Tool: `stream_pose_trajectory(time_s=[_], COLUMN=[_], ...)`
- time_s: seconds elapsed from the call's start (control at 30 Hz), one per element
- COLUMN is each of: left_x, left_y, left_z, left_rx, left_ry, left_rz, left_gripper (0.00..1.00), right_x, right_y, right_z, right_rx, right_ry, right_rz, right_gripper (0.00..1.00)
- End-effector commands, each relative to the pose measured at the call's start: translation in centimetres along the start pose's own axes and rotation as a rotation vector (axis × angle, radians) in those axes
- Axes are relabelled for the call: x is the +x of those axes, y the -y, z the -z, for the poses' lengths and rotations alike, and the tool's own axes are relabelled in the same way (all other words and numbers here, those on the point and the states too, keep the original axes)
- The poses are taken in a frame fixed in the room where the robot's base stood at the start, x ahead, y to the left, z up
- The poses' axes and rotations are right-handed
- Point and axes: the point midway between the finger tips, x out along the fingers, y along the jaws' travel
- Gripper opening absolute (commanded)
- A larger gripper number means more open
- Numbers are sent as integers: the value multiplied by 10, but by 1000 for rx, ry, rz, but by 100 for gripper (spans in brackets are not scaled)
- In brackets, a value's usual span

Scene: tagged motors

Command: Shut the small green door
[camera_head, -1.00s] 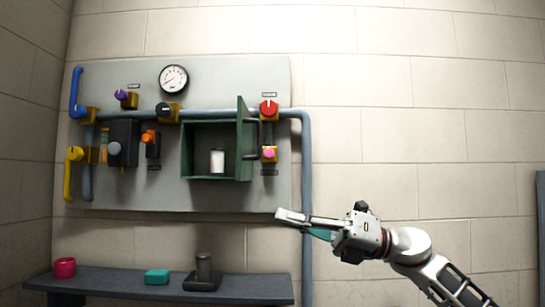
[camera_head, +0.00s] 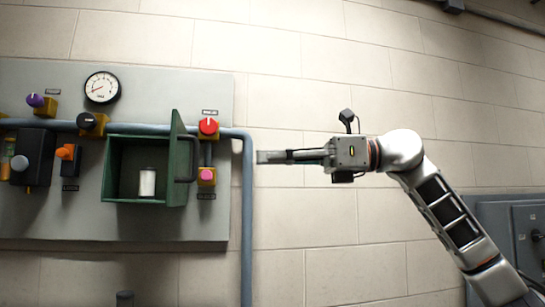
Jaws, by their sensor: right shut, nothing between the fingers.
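The small green door (camera_head: 178,160) stands open, swung out from the right side of a green wall box (camera_head: 124,170). A dark handle (camera_head: 192,158) is on the door's right-hand face. A white cylinder (camera_head: 147,182) stands inside the box. My right gripper (camera_head: 262,157) is shut and empty, pointing left at about the height of the handle. In the picture it is to the right of the door, apart from it, just past the vertical blue pipe. My left gripper is not in view.
A blue-grey pipe (camera_head: 247,220) runs along the panel (camera_head: 60,220) and down its right edge. A red knob (camera_head: 208,127) and a pink button (camera_head: 207,175) sit right of the door. A grey cabinet (camera_head: 525,225) stands at far right. The wall between is bare.

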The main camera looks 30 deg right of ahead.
Motion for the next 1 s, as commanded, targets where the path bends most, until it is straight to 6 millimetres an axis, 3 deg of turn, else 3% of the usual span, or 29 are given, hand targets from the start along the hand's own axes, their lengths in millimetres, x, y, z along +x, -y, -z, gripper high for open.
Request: stream_pose_trajectory(time_s=[0.3,0.5,0.7,1.0], left_x=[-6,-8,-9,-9], left_y=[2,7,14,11], left_z=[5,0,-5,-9], left_rx=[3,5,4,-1], left_ry=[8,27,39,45], left_rz=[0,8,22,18], left_gripper=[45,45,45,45], right_x=[64,92,103,104], right_y=[-2,-1,0,0], right_z=[-1,-1,0,0], right_rx=[-1,0,0,0], right_ry=[0,-1,1,1], right_rz=[-4,-3,-1,-1], right_gripper=[0,0,0,0])
